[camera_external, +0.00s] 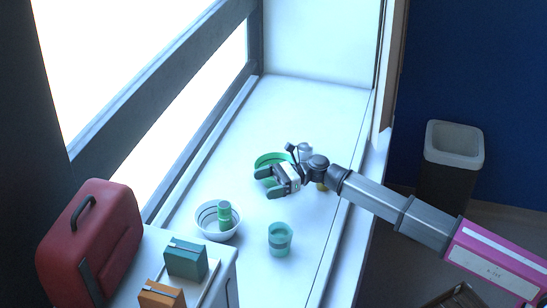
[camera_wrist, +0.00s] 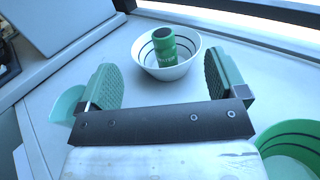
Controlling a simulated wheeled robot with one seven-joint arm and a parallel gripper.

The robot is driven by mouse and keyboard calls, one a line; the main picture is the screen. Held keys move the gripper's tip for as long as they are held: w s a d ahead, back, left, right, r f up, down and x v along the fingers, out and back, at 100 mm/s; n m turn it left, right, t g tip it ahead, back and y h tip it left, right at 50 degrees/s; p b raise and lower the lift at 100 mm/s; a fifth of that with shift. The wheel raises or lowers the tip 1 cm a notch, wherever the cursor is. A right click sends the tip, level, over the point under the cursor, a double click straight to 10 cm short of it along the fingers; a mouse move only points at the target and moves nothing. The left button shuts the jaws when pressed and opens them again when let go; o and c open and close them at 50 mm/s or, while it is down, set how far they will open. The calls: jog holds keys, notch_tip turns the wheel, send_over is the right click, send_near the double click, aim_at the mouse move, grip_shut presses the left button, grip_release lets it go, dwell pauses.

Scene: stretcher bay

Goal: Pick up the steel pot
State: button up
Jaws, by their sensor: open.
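My gripper (camera_external: 267,182) is open and empty above the white sill, and its two green-padded fingers stand wide apart in the wrist view (camera_wrist: 162,78). A small grey, metallic-looking thing (camera_external: 306,149) shows just behind my wrist in the external view. It may be the steel pot, but it is partly hidden by my arm and I cannot tell for sure. No steel pot shows in the wrist view. Ahead of the fingers there is a white bowl (camera_wrist: 145,62) with dark stripes and a green can (camera_wrist: 165,48) in it.
A green bowl (camera_external: 268,158) lies behind my gripper. A teal cup (camera_external: 280,240) stands nearer the front. A small yellowish thing (camera_external: 322,187) is partly hidden under my arm. A red case (camera_external: 90,245), teal box (camera_external: 185,259) and orange box (camera_external: 161,295) occupy the front left.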

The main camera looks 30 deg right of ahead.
jog(key=w+d+r+h, duration=0.1)
jog(key=w+d, duration=0.6)
jog(key=d, duration=0.4)
jog(key=w+d+r+n+h, duration=0.1)
jog(key=w+d+r+h, duration=0.1)
jog(key=w+d, duration=0.7)
jog(key=w+d+r+h, duration=0.1)
jog(key=w+d, duration=0.4)
jog(key=d, duration=0.8)
send_near(299, 152)
jog(key=shift+w+d+r, duration=0.15)
jog(key=shift+w, duration=0.25)
jog(key=shift+w+d+r, duration=0.15)
jog(key=shift+w, duration=0.25)
jog(key=shift+a+f, duration=0.1)
jog(key=shift+f, duration=0.2)
jog(key=shift+a+f, duration=0.2)
jog(key=shift+a, duration=0.05)
jog(key=shift+s+x, duration=0.2)
jog(key=shift+x, duration=1.5)
jog(key=shift+s+x, duration=0.15)
jog(key=shift+x, duration=1.55)
jog(key=c, duration=1)
